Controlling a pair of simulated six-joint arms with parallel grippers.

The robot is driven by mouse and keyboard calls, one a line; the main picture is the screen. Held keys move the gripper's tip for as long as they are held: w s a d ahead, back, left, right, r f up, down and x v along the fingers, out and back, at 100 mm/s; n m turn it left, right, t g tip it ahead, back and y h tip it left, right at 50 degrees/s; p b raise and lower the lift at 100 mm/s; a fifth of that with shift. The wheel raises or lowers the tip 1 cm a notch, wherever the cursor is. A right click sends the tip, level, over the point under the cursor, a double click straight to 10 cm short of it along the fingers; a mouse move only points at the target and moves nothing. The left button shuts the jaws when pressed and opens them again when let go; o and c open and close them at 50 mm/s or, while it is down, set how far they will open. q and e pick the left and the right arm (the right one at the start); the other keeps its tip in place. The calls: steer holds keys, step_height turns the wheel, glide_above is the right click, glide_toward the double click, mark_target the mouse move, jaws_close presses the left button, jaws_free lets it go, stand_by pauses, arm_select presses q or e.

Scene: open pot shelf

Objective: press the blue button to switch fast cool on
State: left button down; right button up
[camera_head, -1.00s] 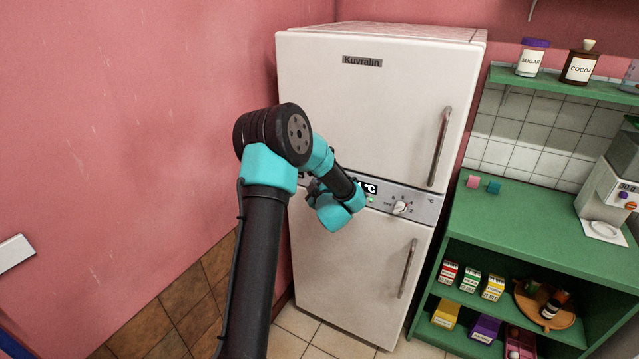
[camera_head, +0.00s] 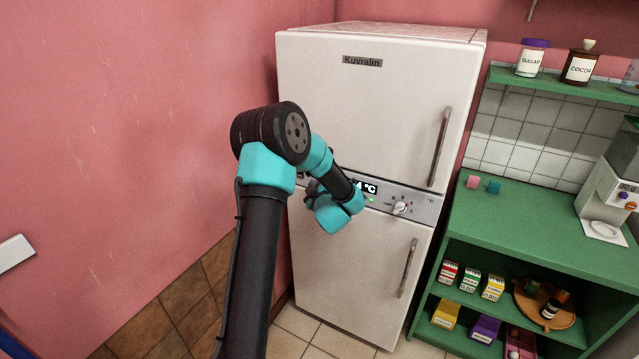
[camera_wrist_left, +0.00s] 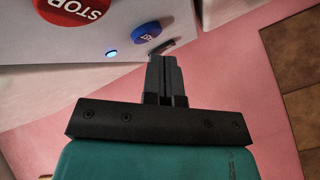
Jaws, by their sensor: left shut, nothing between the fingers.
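The blue button (camera_wrist_left: 147,31) is on the white fridge panel in the left wrist view, with small markings too tilted to read. A small round light (camera_wrist_left: 112,54) glows blue beside it. My left gripper (camera_wrist_left: 166,60) is shut and empty, its tips just below the button in the picture; I cannot tell whether they touch the panel. In the head view my left arm hides the button and most of the gripper, in front of the fridge (camera_head: 375,110) control strip. My right gripper is not in view.
A red STOP button (camera_wrist_left: 80,8) sits on the panel near the blue one. The strip also has a temperature display (camera_head: 366,187), a green light (camera_head: 371,199) and a dial (camera_head: 400,208). A green shelf (camera_head: 520,215) stands to the right.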

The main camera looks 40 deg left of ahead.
arm_select(q)
steer(key=s+d, duration=0.1)
steer(key=s, duration=0.4)
steer(key=shift+s+d, duration=0.35)
steer(key=shift+s, duration=0.05)
stand_by(0.5)
steer(key=w+d+f+m+t+h, duration=0.1)
steer(key=d+f+m+h, duration=1.05)
steer(key=d+f, duration=0.85)
steer(key=s+d+f+m+g+h, duration=0.4)
steer(key=s+d, duration=0.4)
steer(key=d, duration=0.1)
steer(key=s+d+f+m+g+h, duration=0.3)
steer(key=s+d+f+m+g, duration=0.1)
steer(key=s+d, duration=0.5)
steer(key=shift+d+f+m+h, duration=0.2)
steer(key=shift+f+m+h, duration=0.2)
steer(key=shift+f, duration=0.2)
